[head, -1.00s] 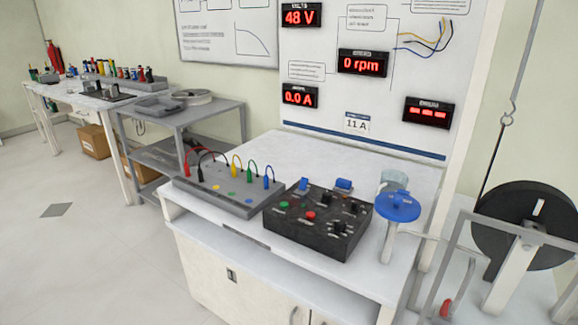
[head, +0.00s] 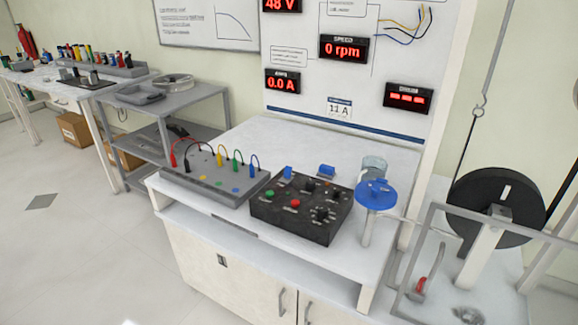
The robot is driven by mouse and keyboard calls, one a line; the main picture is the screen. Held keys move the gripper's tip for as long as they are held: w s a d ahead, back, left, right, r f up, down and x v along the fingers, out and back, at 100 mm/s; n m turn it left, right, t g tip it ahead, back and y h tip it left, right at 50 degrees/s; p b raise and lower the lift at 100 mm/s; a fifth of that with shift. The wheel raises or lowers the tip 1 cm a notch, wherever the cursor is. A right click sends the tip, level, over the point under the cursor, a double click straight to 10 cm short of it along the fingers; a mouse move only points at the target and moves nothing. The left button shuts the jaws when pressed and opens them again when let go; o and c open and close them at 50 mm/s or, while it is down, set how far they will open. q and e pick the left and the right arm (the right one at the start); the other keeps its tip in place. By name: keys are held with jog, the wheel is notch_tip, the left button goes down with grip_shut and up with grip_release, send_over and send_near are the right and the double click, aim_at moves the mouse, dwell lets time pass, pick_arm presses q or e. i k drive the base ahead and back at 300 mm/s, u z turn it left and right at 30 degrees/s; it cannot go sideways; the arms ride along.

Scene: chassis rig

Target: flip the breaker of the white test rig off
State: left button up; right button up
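The white test rig is a white bench (head: 240,142) with an upright white panel (head: 300,58) behind it. A black control box (head: 298,232) with a green button, a red button, dark knobs and small blue parts at its back edge sits on the bench. A grey terminal box (head: 205,185) with coloured leads is to its left. A small dark fitting (head: 222,260) is on the cabinet front. I cannot tell which part is the breaker or its position. Neither of my grippers is in view.
Panel displays read 0 rpm (head: 344,47) and 0.0 A (head: 283,81). A blue disc (head: 376,194) on a stand, a black wheel (head: 497,206), a grey frame and a red-handled lever (head: 420,285) are at the right. A grey cart (head: 190,108) stands left. Floor at lower left is clear.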

aim_at(288, 171)
jog(key=u, duration=1.1)
jog(key=i, duration=1.35)
jog(key=z, duration=2.55)
